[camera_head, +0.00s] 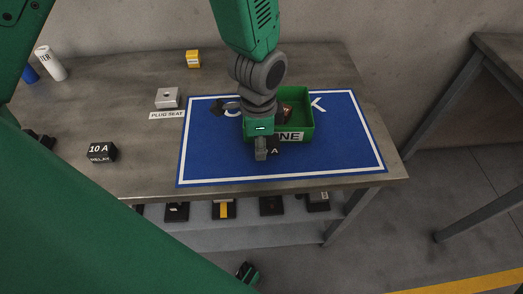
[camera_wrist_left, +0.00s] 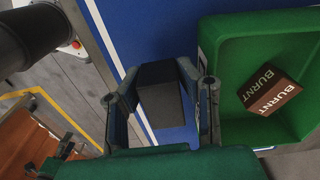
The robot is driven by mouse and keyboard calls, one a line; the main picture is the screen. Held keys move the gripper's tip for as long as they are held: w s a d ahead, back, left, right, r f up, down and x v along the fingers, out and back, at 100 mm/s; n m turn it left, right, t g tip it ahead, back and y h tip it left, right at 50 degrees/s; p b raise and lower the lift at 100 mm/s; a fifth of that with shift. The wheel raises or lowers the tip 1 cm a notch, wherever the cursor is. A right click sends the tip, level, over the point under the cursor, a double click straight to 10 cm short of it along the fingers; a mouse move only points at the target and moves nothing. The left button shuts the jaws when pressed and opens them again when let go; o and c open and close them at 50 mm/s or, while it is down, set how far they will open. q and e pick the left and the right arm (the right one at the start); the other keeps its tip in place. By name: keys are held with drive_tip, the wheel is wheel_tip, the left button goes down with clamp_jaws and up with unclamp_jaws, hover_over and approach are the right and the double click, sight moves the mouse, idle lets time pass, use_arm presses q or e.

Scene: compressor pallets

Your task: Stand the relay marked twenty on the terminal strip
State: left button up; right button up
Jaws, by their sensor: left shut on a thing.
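My left gripper (camera_head: 261,150) is over the blue mat, in front of the green bin. In the wrist view the left gripper (camera_wrist_left: 160,95) is shut on a dark block-shaped relay (camera_wrist_left: 160,105), held between its two fingers. The relay's number does not show in the wrist view; in the head view the gripper mostly covers it and only a letter A shows beside the fingers. Whether it touches the mat I cannot tell. A black relay marked 10 A (camera_head: 102,152) stands at the table's left. I cannot make out a terminal strip.
The green bin (camera_head: 304,122) holds a brown relay marked BURNT (camera_wrist_left: 270,91). The blue mat (camera_head: 345,150) has free room at right. A grey block (camera_head: 167,98) stands behind a PLUG SEAT label. A yellow box (camera_head: 193,59) and white cylinder (camera_head: 50,63) stand farther back.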

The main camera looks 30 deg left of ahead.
sight(267, 154)
use_arm(q)
drive_tip(key=shift+s+d+f, duration=0.1)
drive_tip(key=shift+d+f, duration=0.1)
drive_tip(key=shift+f, duration=0.45)
drive_tip(key=shift+d+f, duration=0.2)
drive_tip(key=shift+f, duration=0.4)
drive_tip(key=shift+d+f, duration=0.2)
drive_tip(key=shift+d, duration=0.1)
drive_tip(key=shift+d+r, duration=0.1)
drive_tip(key=shift+d, duration=0.2)
drive_tip(key=shift+a, duration=0.1)
drive_tip(key=o, duration=0.7)
drive_tip(key=shift+a+f, duration=0.2)
drive_tip(key=shift+o, duration=0.8)
drive_tip(key=shift+a, duration=0.4)
